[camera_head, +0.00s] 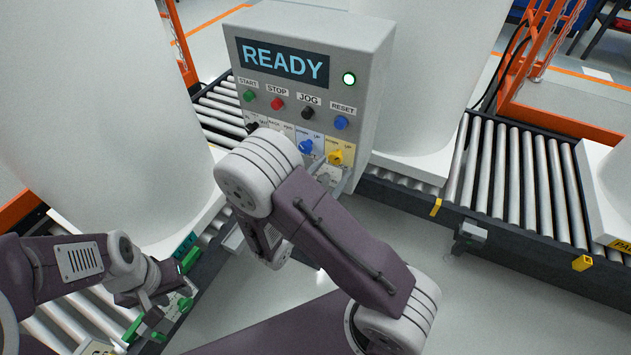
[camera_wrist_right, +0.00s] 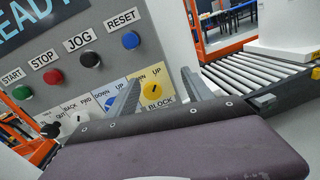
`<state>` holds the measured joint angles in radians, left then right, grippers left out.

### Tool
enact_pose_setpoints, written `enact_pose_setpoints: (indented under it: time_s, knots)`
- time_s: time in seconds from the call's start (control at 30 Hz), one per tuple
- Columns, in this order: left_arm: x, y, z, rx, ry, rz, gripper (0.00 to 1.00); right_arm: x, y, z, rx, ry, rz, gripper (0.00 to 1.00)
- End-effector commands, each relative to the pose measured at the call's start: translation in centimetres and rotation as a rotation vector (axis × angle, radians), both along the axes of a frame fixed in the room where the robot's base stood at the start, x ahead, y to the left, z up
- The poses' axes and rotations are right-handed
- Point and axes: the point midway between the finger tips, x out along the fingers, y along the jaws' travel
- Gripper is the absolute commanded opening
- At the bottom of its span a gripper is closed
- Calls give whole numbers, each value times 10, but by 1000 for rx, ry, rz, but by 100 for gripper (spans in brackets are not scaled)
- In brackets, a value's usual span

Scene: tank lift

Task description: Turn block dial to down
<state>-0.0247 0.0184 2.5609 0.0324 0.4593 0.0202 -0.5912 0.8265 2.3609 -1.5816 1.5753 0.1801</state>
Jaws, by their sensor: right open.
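The block dial is a yellow knob on a yellow plate at the lower right of the control panel, seen in the head view (camera_head: 336,157) and the wrist view (camera_wrist_right: 153,90). The wrist view shows UP above it and BLOCK below; I cannot tell which way it points. My right gripper (camera_head: 336,176) is open in front of the panel. In the right wrist view its fingers (camera_wrist_right: 161,78) stand either side of the dial, with nothing held; contact is unclear. My left gripper (camera_head: 165,298) is low at left by green-marked parts; its jaws are unclear.
A blue dial (camera_head: 306,147) sits just left of the block dial. Start, stop, jog and reset buttons are above. Roller conveyors (camera_head: 510,170) and large white tanks (camera_head: 100,110) flank the panel.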

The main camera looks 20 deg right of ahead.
Motion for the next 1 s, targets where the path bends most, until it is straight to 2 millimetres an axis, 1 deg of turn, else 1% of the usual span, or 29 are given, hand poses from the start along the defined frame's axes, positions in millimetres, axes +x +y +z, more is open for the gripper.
enact_pose_setpoints:
  time_s: [0.03,0.1,0.2,0.3,0.37,0.47,0.6,0.7,0.83,1.0]
  knots:
    - [0,0,-13,0,-1,0,36,-1,12,-24,-23,33,38,59]
    - [1,0,-18,0,-1,0,36,-2,24,-39,-46,63,79,59]
    - [1,0,-20,0,-1,0,36,-2,34,-43,-53,71,108,59]
    - [1,0,-18,0,-1,0,36,-2,34,-41,-51,70,108,59]
    - [1,0,-17,0,-1,0,36,0,30,-40,-51,71,104,59]
    - [1,0,-14,0,-1,0,36,10,17,-39,-50,70,100,59]
    - [1,0,-10,0,-1,0,36,29,-7,-38,-49,69,98,59]
    - [1,0,-8,0,-1,0,36,42,-21,-39,-49,69,98,59]
    - [1,0,-6,0,-1,0,36,52,-33,-39,-49,69,101,59]
    - [0,0,-6,0,-1,0,36,57,-36,-39,-50,69,104,59]
